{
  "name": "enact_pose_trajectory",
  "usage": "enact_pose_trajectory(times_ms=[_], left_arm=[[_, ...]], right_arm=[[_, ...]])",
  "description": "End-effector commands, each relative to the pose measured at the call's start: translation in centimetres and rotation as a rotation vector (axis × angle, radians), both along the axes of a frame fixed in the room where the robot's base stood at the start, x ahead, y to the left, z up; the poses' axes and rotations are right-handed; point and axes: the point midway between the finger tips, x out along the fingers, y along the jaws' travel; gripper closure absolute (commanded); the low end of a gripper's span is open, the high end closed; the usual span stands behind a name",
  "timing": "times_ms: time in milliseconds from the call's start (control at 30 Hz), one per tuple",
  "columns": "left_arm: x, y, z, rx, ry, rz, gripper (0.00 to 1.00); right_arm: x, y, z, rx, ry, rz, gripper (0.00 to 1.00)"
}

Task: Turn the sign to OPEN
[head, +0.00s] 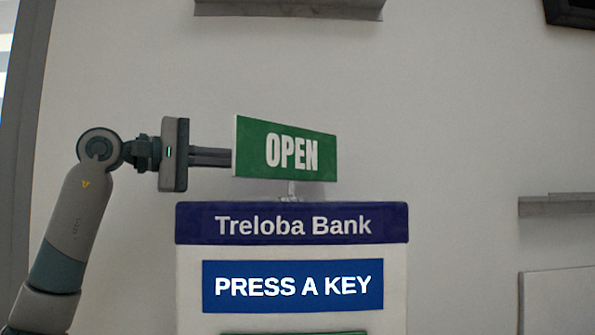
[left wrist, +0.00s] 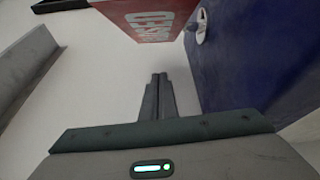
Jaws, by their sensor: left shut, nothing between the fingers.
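The sign (head: 285,150) stands on a short post (head: 291,189) on top of the bank machine. Its green face reading OPEN is toward the head camera, turned at a slight angle, with its left edge nearer. In the left wrist view its red back face (left wrist: 150,18) shows, with white lettering partly cut off. My left gripper (head: 230,157) is shut and empty. Its fingertips are at the sign's left edge in the head view and seem to reach behind it; I cannot tell if they touch. In the left wrist view the closed fingers (left wrist: 158,82) point toward the red face.
The bank machine has a dark blue header (head: 293,223) reading Treloba Bank and a blue screen (head: 293,286) reading PRESS A KEY. Its blue side (left wrist: 235,60) is close right of my fingers in the wrist view. A grey wall shelf (head: 555,205) is at right.

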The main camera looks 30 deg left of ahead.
Motion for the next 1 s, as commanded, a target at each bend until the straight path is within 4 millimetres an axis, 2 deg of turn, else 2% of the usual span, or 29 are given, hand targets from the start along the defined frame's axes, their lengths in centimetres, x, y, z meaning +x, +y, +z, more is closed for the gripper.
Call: enact_pose_trajectory(times_ms=[167,667,833,1000], left_arm=[[-0.2,0.0,0.0,0.075,-0.062,0.016,1.00],[0.4,-0.3,0.1,0.076,-0.060,0.015,1.00],[1.6,-1.3,0.1,0.076,-0.059,0.013,1.00],[3.5,-2.7,0.2,0.076,-0.059,0.013,1.00]], right_arm=[[1.0,0.4,0.3,0.008,-0.028,0.001,0.71],[0.8,0.3,0.5,0.006,-0.021,0.000,0.71],[-0.3,-0.1,0.3,-0.003,0.010,0.000,0.71],[-2.9,-1.1,-0.5,-0.021,0.071,0.000,0.71]])
